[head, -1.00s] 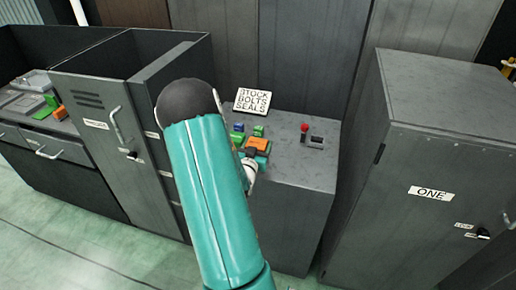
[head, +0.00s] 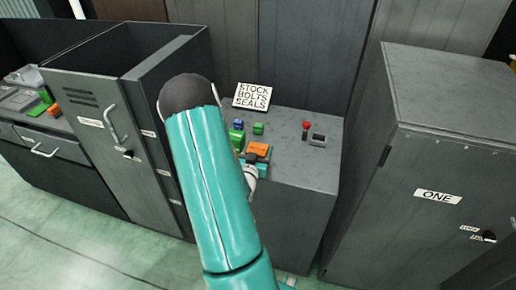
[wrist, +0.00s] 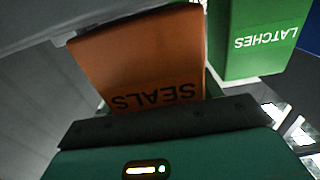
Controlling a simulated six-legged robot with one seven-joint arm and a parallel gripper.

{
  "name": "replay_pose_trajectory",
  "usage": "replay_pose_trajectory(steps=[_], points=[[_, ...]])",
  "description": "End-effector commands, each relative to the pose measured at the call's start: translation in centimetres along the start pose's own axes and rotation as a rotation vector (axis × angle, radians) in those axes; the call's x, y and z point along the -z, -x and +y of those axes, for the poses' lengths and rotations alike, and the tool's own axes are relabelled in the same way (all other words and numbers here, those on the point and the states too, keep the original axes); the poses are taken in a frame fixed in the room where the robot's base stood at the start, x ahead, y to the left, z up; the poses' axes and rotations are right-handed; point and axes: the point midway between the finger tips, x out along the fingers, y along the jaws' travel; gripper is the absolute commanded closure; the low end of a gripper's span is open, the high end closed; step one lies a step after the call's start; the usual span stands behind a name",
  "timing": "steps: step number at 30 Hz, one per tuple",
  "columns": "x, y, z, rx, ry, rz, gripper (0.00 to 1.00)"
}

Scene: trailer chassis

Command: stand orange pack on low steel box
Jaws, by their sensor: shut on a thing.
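The orange pack (head: 259,149) is in my gripper, near the front of the grey steel box's top (head: 290,165) in the head view. In the wrist view the orange pack (wrist: 140,65) fills the middle, its SEALS lettering upside down in the picture. My gripper (head: 252,160) is shut on it; its dark jaw (wrist: 165,124) crosses the pack's lower edge in the wrist view. My arm hides part of the box and the gripper. I cannot tell whether the pack's underside touches the top.
A green LATCHES pack (wrist: 262,40) stands close beside the orange one. Behind are small blue (head: 238,124) and green packs (head: 258,128), a sign (head: 252,96) and a red-knobbed lever (head: 306,125). Tall cabinet ONE (head: 440,160) is right; a locker (head: 95,130) is left.

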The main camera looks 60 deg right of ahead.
Motion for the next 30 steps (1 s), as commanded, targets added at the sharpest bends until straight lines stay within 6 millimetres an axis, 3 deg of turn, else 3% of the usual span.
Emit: replay_pose_trajectory(steps=[11,12,15,30], points=[[-0.38,0.27,0.16,-0.001,0.001,0.001,0.71],[-0.34,0.26,0.15,-0.001,0.000,0.001,0.29],[-0.34,0.22,0.13,-0.001,0.000,0.001,0.15],[-0.35,-0.10,-0.09,0.000,0.000,0.001,0.15]])
